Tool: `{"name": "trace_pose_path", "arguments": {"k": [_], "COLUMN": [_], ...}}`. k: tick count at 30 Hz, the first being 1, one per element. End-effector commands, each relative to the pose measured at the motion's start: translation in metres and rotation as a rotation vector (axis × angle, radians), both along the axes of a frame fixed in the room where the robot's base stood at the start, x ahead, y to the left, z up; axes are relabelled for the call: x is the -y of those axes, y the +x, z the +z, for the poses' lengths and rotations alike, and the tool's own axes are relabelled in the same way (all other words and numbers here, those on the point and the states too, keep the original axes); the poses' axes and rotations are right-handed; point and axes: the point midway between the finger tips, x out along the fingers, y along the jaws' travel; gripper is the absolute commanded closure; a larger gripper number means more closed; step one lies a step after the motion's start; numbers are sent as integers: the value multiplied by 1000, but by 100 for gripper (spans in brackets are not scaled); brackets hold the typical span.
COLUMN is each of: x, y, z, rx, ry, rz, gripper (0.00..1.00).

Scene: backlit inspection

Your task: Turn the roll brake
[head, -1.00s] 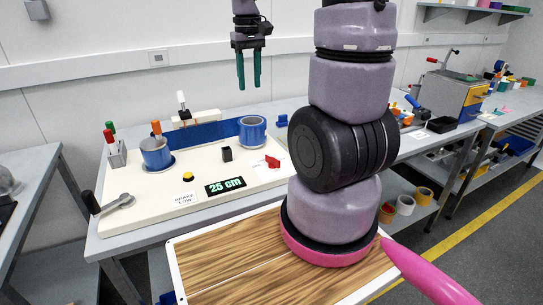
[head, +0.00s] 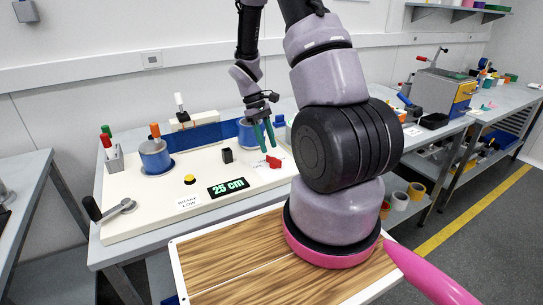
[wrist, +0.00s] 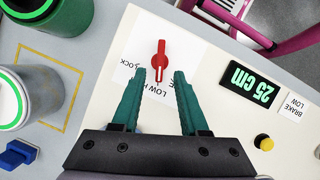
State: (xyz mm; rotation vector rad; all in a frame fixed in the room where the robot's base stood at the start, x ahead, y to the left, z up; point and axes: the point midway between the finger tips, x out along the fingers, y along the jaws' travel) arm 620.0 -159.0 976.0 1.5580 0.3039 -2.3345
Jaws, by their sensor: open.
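The red knob (head: 273,161), likely the roll brake, sits on the right part of the cream panel (head: 150,217). In the wrist view the knob (wrist: 161,57) stands on a white label with "LOW" and "LOCK" partly readable; its bar runs roughly along the fingers. My gripper (head: 265,147) points down just above and slightly left of the knob. In the wrist view my gripper (wrist: 160,77) is open, with one teal finger on each side and the knob centred near the tips. The fingers cover part of the label. I see no contact with the knob.
A "BRAKE LOW" sign (head: 187,202), a "25 cm" display (head: 228,187) and a yellow button (head: 189,179) are on the panel. A crank (head: 120,208) is at the front left. A black block (head: 227,155) is left of the knob.

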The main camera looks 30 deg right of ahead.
Motion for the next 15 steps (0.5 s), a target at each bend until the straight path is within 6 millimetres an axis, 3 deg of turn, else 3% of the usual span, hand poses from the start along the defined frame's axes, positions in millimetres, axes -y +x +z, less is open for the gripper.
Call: {"name": "trace_pose_path", "arguments": {"k": [6,15], "x": [5,7], "y": [-13,-17], "z": [-32,-44], "rx": [-3,1], "ry": [0,-1], "rz": [1,-1], "gripper": [56,56]}}
